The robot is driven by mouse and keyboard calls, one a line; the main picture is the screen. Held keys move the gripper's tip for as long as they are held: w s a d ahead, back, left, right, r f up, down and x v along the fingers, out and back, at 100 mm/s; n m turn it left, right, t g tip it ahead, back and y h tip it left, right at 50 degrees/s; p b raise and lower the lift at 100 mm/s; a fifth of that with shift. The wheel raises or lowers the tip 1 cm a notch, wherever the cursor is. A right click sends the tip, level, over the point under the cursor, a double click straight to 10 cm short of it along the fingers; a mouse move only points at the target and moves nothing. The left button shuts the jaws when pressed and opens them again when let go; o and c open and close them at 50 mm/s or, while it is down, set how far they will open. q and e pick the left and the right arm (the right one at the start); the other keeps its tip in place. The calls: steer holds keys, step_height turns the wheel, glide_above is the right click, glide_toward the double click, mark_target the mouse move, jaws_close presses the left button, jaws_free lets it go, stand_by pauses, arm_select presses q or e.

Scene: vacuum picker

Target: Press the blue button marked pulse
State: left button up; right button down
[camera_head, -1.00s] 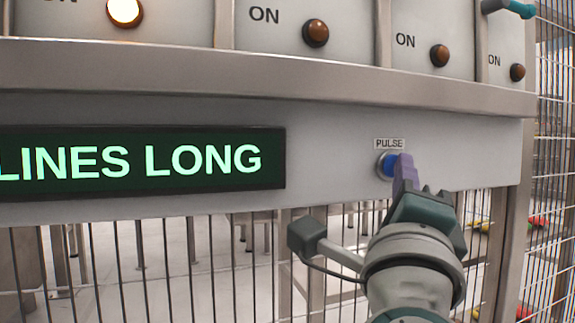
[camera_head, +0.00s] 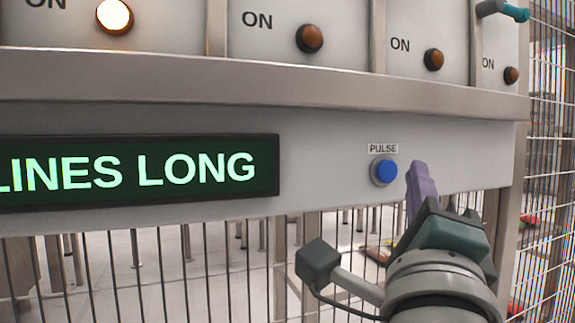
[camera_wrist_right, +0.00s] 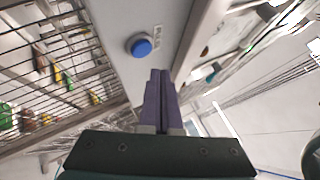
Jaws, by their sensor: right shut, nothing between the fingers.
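The blue button (camera_head: 385,171) sits in a grey ring on the pale panel, under a small label (camera_head: 383,148) reading PULSE. It also shows in the right wrist view (camera_wrist_right: 141,47), beyond the fingertips and a little to the left. My right gripper (camera_head: 416,166) has purple fingers, shut and empty. In the head view its tips are just right of the button, with bare panel showing between them. In the right wrist view the fingertips (camera_wrist_right: 159,73) are together and apart from the button. My left gripper is in neither view.
A dark display (camera_head: 140,172) with green text LINES LONG is left of the button. Above a projecting metal ledge (camera_head: 250,88) are several ON lamps, the left one (camera_head: 115,15) lit. Wire mesh (camera_head: 553,170) stands at the right, and bars run below the panel.

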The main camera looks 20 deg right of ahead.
steer(key=shift+s+d+p, duration=0.15)
steer(key=shift+s+p, duration=0.25)
steer(key=shift+s, duration=1.35)
steer(key=shift+r, duration=0.1)
